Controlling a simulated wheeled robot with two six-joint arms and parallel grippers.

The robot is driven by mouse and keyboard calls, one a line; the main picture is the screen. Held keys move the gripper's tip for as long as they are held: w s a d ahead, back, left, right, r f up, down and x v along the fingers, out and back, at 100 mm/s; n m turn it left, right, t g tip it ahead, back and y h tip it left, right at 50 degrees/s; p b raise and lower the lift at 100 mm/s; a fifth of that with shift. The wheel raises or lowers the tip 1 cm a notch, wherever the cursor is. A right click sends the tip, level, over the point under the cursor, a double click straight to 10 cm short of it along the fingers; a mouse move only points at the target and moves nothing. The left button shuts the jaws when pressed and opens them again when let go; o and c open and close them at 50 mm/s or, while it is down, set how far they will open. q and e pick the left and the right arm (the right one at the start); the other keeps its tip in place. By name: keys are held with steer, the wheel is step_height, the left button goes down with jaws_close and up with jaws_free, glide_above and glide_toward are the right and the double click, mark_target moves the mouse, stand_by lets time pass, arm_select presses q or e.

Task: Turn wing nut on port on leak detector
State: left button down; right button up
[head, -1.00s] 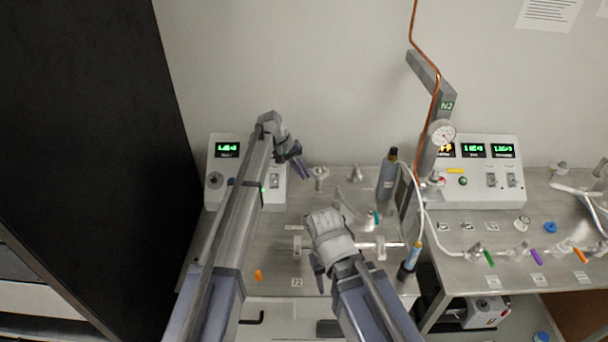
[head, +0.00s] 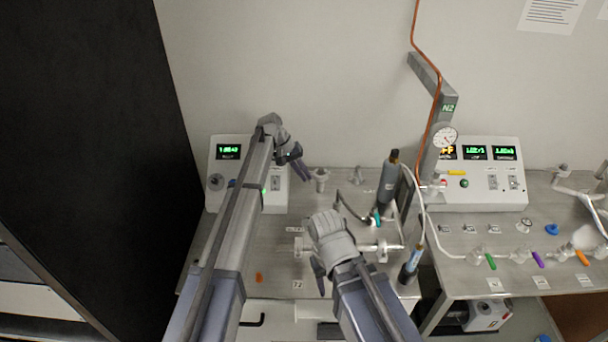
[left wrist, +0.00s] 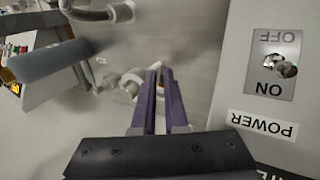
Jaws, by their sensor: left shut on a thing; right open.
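The leak detector (head: 222,178) is the white box with a green display at the left of the bench; its panel (left wrist: 262,125) with the POWER switch fills the right of the left wrist view. A metal port fitting (head: 320,177) stands just right of it, and pale fittings (left wrist: 130,83) show beside my fingertips in the left wrist view. My left gripper (head: 301,170) points down at this port, its purple fingers (left wrist: 160,72) close together. They are shut on the wing nut, which is mostly hidden between them. My right gripper (head: 320,278) is open, low over the bench front; one finger is hidden.
A dark cylinder (head: 388,182) with a hose stands right of the port. A blue-and-black tube (head: 412,262) stands at the bench's front edge. A second control box (head: 480,178), gauge (head: 444,137) and copper line are right. A black panel (head: 90,130) bounds the left.

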arm_select(q)
steer(key=shift+f, duration=0.1)
steer(key=c, duration=1.3)
jaws_free()
steer(key=shift+c, duration=0.2)
steer(key=shift+o, duration=0.6)
steer(key=shift+w+f, duration=0.1)
steer(key=shift+r, duration=0.2)
steer(key=p+v, duration=0.7)
steer(key=shift+a+r, duration=0.2)
